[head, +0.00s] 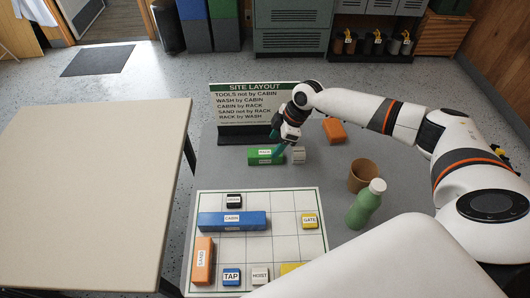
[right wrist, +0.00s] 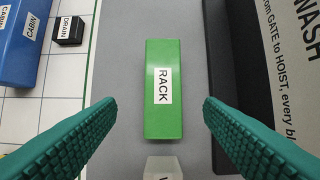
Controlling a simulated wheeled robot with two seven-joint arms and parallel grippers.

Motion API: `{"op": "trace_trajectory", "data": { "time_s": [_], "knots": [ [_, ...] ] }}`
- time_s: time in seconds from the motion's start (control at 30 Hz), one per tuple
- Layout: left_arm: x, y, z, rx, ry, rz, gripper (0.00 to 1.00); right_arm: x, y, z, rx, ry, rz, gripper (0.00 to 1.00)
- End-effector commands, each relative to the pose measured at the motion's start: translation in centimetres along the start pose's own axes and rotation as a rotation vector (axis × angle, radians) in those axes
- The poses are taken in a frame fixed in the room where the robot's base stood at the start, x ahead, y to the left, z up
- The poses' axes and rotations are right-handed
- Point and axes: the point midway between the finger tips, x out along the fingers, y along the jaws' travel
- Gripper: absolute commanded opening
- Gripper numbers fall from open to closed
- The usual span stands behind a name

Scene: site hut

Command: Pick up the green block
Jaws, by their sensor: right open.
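The green block (head: 261,159), labelled RACK, lies on the grey table in front of the sign, off the grid board. In the right wrist view the green block (right wrist: 163,120) lies lengthwise between the two teal fingers. My right gripper (head: 279,147) is open, with one finger to each side of the block and a visible gap on both sides. It holds nothing. In the head view the gripper partly covers the block's right end. My left gripper is not in view.
A pale block (head: 298,155) lies close to the green block's right end. The sign (head: 253,103) stands just behind. The grid board (head: 285,245) with several labelled blocks is in front. An orange block (head: 334,131), brown pot (head: 362,175) and green bottle (head: 366,204) are to the right.

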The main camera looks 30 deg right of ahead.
Motion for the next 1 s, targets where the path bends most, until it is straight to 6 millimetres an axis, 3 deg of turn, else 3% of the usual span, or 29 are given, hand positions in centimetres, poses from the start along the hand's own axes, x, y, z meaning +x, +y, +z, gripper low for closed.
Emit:
{"op": "trace_trajectory", "data": {
  "time_s": [0.27, 0.6, 1.0],
  "knots": [
    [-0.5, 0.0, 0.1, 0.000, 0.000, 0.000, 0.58, 2.4, -0.1, 0.2, 0.000, 0.000, -0.001, 0.62],
    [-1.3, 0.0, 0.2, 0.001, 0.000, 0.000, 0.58, 6.9, -0.2, 0.8, 0.002, 0.000, 0.000, 0.62],
    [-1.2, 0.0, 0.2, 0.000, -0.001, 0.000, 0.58, 7.3, -0.2, 0.7, 0.001, 0.001, -0.001, 0.62]
  ]
}}
